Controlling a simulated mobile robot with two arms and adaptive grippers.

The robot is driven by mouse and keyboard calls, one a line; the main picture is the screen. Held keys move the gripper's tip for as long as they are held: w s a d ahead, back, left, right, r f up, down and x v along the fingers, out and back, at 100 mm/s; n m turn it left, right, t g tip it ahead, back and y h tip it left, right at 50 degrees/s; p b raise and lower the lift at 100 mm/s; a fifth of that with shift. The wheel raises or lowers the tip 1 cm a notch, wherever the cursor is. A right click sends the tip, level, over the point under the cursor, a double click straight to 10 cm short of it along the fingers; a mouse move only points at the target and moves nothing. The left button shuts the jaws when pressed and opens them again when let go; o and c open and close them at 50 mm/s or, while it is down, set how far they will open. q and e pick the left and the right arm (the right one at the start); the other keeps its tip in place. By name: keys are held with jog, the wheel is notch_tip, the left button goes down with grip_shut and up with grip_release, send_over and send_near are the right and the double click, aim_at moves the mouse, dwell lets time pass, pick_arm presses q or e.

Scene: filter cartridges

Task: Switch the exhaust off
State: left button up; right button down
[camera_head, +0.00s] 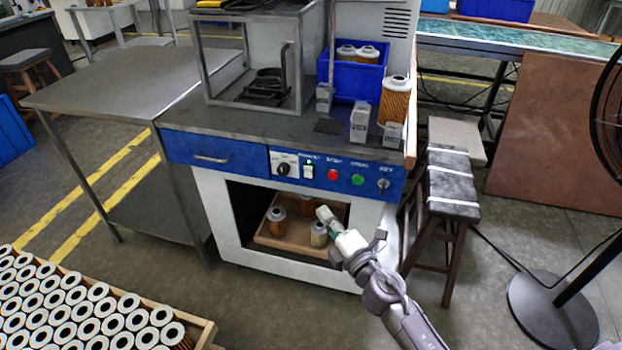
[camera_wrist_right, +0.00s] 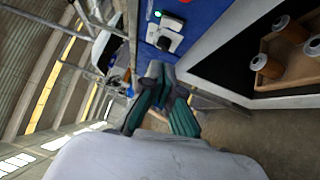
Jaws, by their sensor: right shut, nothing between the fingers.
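The control panel (camera_head: 330,176) is the blue front of the bench. It carries a dial knob (camera_head: 284,169), a white rocker switch (camera_head: 308,172) with a lit green lamp (camera_head: 309,161) above it, a red button, a green button and a key switch. Small labels are too blurred to read. My right gripper (camera_head: 323,212) is shut and empty, below the panel in front of the open lower bay. In the right wrist view, the gripper (camera_wrist_right: 160,75) points toward the knob (camera_wrist_right: 164,43), apart from it; the rocker (camera_wrist_right: 172,20) and lit lamp (camera_wrist_right: 157,14) show beyond. My left gripper is out of view.
A wooden tray (camera_head: 270,238) with several cartridges sits in the bay. A blue bin (camera_head: 345,80), a cartridge (camera_head: 394,101) and grey blocks stand on the bench. A stool (camera_head: 452,185) and fan base (camera_head: 552,312) stand right; a crate of cartridges (camera_head: 202,332) stands front left.

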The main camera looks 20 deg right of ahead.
send_near(304, 170)
jog(key=w+a, duration=0.1)
jog(key=a, duration=0.2)
jog(key=w, duration=0.1)
jog(key=w+d, duration=0.1)
jog(key=w, duration=0.3)
jog(key=shift+d+r, duration=0.3)
jog(key=shift+d, duration=0.1)
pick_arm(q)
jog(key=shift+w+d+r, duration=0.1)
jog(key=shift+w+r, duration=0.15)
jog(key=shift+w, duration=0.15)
